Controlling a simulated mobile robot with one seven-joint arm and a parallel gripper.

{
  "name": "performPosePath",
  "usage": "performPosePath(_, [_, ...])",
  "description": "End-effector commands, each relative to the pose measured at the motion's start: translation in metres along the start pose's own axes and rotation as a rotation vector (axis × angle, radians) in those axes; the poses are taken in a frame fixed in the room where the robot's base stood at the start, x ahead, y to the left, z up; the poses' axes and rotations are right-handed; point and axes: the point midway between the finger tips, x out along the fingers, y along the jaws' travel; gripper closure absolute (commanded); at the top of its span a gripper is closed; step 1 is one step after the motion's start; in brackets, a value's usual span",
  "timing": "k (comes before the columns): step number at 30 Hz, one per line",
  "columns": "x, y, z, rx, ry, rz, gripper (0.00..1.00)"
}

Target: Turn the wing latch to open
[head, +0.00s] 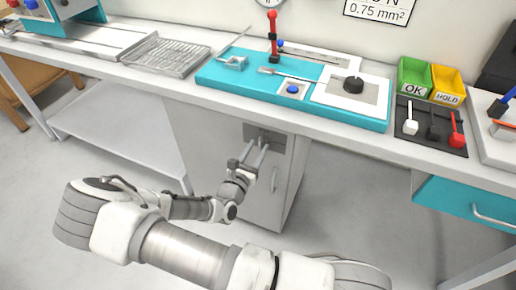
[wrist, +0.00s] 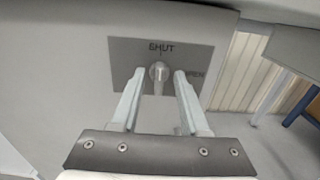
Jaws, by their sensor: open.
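The wing latch (wrist: 159,72) is a small light grey knob on a dark grey plate (wrist: 121,48). The plate reads SHUT above the knob, and a word ending in PEN shows at the right, partly covered by a finger. A mark on the knob stands upright, in line with SHUT. My gripper (wrist: 159,78) is open, with one finger on each side of the knob and a visible gap to both. In the head view, my gripper (head: 253,156) reaches the upper front of the grey cabinet (head: 262,208) under the bench, and the latch is hidden or too small to make out.
The white bench top (head: 150,82) overhangs the cabinet. It carries a teal fixture board (head: 240,86), a wire rack (head: 166,55), and green (head: 413,76) and yellow (head: 446,82) bins. A vertical handle (head: 273,180) is on the cabinet front. A low shelf (head: 115,115) is at the left.

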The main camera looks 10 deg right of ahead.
Motion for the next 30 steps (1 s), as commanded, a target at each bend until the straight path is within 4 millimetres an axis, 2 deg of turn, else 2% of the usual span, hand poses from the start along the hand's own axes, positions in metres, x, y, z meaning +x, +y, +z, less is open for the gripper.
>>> performPosePath(4, [0.0091, -0.0002, 0.0, -0.001, 0.0, 0.0, 0.55])
performPosePath(12, [0.0102, -0.0001, 0.0003, -0.001, 0.0, 0.0, 0.55])
performPosePath(14, [0.0101, -0.0001, 0.0003, -0.001, 0.0, 0.0, 0.64])
performPosePath(20, [0.01, -0.0002, 0.0003, -0.001, 0.0, 0.0, 1.0])
performPosePath(30, [0.0099, -0.0005, 0.0004, 0.002, 0.0, -0.001, 1.0])
